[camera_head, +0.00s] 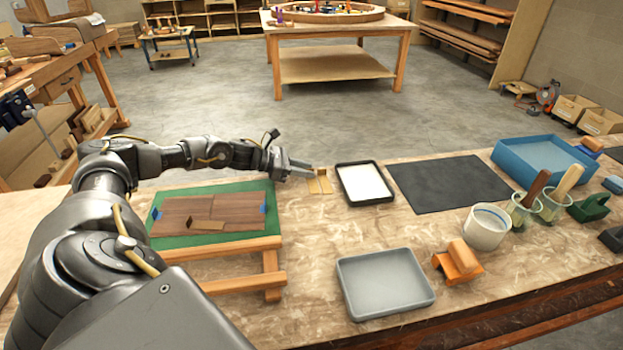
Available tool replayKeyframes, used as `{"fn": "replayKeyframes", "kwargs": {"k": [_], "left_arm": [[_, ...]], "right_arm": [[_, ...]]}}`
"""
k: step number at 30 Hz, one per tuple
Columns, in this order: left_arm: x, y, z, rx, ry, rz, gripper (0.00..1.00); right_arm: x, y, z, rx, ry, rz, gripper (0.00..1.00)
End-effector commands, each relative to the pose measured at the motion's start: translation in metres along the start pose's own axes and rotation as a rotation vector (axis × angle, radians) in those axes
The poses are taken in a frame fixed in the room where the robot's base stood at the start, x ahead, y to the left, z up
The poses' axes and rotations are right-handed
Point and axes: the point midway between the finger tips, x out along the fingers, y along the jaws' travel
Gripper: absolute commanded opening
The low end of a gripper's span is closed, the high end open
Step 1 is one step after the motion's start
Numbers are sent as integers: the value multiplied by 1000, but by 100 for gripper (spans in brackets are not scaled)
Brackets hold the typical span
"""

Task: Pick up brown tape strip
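My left gripper (307,171) reaches in from the left, low over the bench. Its two fingers look apart, with their tips beside a small group of tan-brown strips (319,187). One small piece there appears to stand upright at the fingertips; I cannot tell whether it touches them. Another tan-brown strip (208,226) lies on the dark brown veneer panels (235,207), with a small upright piece at its left end. Blue tape (157,213) shows at the panels' edges. My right gripper is not in view.
The panels lie on a green mat (265,188) on a wooden stand. A black-rimmed white tray (365,183) is right of the strips. A grey tray (384,283), black mat (450,184), white cup (486,228) and blue bin (543,157) stand further right.

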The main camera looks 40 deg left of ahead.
Motion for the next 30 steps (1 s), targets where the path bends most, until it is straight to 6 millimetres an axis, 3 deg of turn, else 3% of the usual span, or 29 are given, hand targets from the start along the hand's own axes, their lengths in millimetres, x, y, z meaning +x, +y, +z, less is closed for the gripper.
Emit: {"fn": "replayKeyframes", "kwargs": {"k": [6,13,30], "left_arm": [[1,0,0,0,0,0,27],[0,0,0,0,0,0,0],[-1,0,3,0,0,1,0]], "right_arm": [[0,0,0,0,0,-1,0],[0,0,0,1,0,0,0],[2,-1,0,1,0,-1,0]]}}
